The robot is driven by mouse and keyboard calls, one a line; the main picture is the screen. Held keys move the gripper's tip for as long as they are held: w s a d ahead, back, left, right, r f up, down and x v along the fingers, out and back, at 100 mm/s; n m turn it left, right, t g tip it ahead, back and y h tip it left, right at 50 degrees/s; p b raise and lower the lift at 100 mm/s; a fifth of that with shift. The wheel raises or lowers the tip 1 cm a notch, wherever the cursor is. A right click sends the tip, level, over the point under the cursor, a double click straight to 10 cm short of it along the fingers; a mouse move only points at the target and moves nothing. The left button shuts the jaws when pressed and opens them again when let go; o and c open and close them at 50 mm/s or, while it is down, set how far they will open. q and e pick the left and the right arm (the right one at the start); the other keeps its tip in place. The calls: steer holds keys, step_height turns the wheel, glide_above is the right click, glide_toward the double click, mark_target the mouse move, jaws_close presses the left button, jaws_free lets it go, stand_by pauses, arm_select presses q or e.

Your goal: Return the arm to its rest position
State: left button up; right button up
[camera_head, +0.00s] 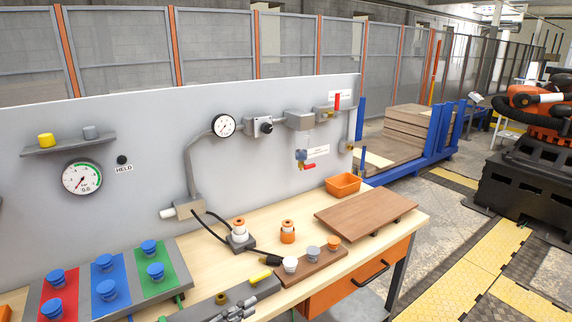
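A brown wooden board (365,210) lies flat at the right end of the workbench, raised slightly on small dark supports. Nothing is touching it. A grey jointed metal part, which looks like the tip of my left gripper (236,312), shows at the bottom edge, left of the middle. It is well apart from the board, in front of the grey block with the yellow handle. Most of it is cut off by the frame, so I cannot tell whether it is open or shut. My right gripper is not in view.
The workbench (407,222) holds an orange bin (343,185), a brown strip with several knobs (312,266), and a coloured panel with blue buttons (108,278). A grey gauge wall (270,165) stands behind. A blue rack with stacked boards (410,128) stands beyond, back right.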

arm_select(q)
steer(key=s+a+f+n+t+y, duration=0.3)
steer(key=s+a+f+n+y, duration=0.9)
steer(key=f, duration=0.3)
steer(key=s+f+n+g+y, duration=0.1)
steer(key=s+f+g, duration=0.1)
steer(key=s+f, duration=0.3)
steer(key=s+f+g+y+p, duration=0.1)
steer(key=s+f+g, duration=0.2)
steer(key=s, duration=0.7)
step_height(320, 180, down, 3)
steer(key=shift+s+r+n+g, duration=0.1)
steer(key=shift+s+n+g, duration=0.2)
steer(key=shift+s+n, duration=0.1)
steer(key=shift+w, duration=0.1)
steer(key=shift+c, duration=0.5)
